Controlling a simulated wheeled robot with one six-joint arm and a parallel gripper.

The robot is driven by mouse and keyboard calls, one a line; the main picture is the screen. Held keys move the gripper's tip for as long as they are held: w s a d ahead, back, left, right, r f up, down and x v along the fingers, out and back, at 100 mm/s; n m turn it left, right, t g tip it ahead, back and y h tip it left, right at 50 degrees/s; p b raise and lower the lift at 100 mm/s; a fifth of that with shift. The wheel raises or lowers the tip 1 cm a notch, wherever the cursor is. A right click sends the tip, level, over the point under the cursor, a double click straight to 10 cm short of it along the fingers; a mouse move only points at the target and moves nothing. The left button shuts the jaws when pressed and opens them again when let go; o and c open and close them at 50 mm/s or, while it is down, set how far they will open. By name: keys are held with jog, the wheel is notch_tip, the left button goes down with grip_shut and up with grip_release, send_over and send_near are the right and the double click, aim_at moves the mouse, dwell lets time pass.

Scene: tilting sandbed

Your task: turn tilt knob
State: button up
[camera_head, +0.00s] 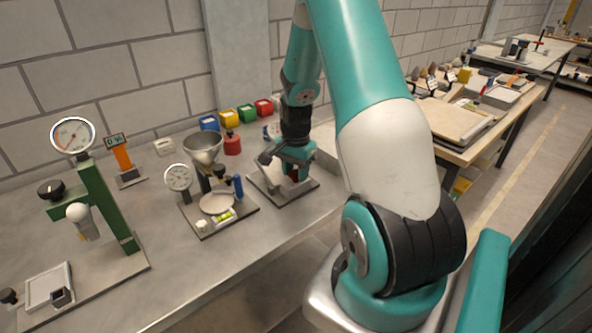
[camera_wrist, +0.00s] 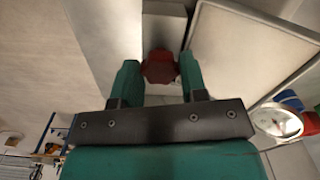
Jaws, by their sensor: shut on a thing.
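The tilt knob is dark red and shows in the wrist view (camera_wrist: 160,67) between the two teal fingers of my gripper (camera_wrist: 160,78). My gripper is shut on it, one finger at each side. In the head view my gripper (camera_head: 291,166) points down over a grey base plate (camera_head: 268,190) on the bench, and the knob is mostly hidden there by my gripper. A pale framed panel (camera_wrist: 245,50) lies just right of the knob in the wrist view; I cannot tell its tilt.
Left of my gripper stand a funnel stand (camera_head: 203,150) with a small dial (camera_head: 179,178) and a red weight (camera_head: 232,145). Coloured boxes (camera_head: 229,118) line the wall. The front bench edge is clear.

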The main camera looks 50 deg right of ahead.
aim_at(296, 172)
jog(key=o, duration=0.9)
notch_tip(296, 172, up, 18)
jog(key=shift+f+b, duration=0.2)
jog(key=shift+b, duration=0.8)
jog(key=s+a+r+n+t+y, duration=0.1)
jog(key=s+a+r+n+y, duration=0.1)
jog(key=a+n, duration=1.7)
jog(key=s+a+n, duration=0.2)
jog(key=s+a, duration=0.2)
jog(key=a, duration=0.2)
jog(key=s+a+n+y, duration=0.1)
jog(key=s+a+n, duration=0.1)
jog(key=s+a, duration=0.3)
jog(key=s+a+n+g+y, duration=0.1)
jog(key=s+a, duration=0.3)
jog(key=a, duration=0.4)
jog(key=shift+s+a+n, duration=0.2)
jog(key=shift+s+n, duration=0.05)
jog(key=shift+n, duration=0.15)
